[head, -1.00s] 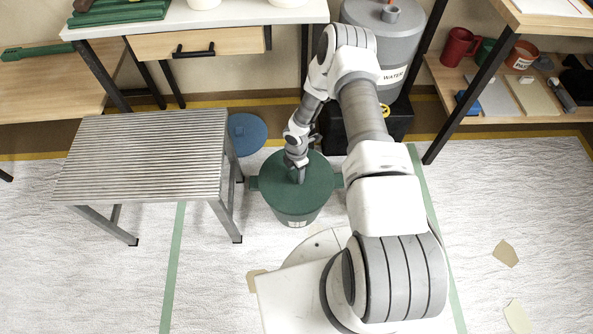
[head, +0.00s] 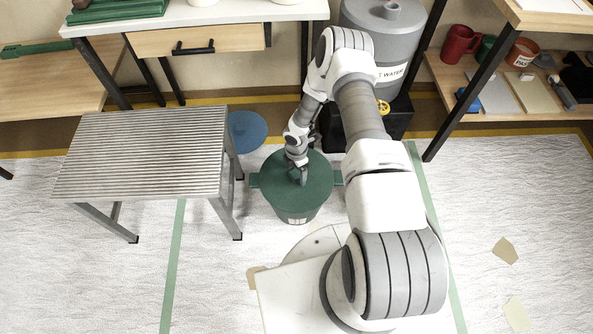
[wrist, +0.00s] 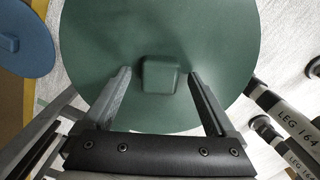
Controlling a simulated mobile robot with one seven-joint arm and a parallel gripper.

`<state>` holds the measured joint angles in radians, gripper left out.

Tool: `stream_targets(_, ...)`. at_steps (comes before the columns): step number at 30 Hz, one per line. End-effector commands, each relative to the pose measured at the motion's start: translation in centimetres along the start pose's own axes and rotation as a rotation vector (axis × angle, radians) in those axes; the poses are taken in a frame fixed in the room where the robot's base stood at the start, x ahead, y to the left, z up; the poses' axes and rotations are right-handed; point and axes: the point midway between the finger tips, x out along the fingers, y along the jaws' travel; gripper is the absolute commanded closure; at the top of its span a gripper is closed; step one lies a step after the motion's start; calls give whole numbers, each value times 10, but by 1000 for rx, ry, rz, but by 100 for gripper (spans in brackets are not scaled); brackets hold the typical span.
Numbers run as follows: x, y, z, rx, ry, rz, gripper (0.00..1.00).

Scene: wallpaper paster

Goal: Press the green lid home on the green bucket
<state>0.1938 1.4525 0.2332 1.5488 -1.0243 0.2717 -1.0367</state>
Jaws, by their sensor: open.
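The green bucket (head: 297,212) stands upright on the floor. The round green lid (head: 315,172) lies over its mouth; I cannot tell whether its rim is fully seated. In the wrist view the lid (wrist: 95,40) fills the middle, with its squarish green knob (wrist: 160,74) at the centre. My gripper (wrist: 160,78) is open, with one finger on each side of the knob and a gap visible beside it. In the head view my gripper (head: 303,178) is low over the lid, partly hidden by my wrist.
A blue lid (head: 247,131) lies on the floor behind the bucket. A slatted metal table (head: 145,155) stands to the left. A grey water container (head: 383,40) on a black stand (head: 390,128) is behind my arm. Shelves (head: 500,75) stand at the right.

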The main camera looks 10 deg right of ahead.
Motion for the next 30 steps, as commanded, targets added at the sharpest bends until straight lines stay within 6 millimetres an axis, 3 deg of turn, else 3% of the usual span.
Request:
stream_targets(7, -20, 1, 0, 0, 0, 1, 8)
stream_targets(21, -132, 0, 1, 1, 0, 2, 8)
stream_targets(30, -171, 0, 0, 0, 0, 1, 8)
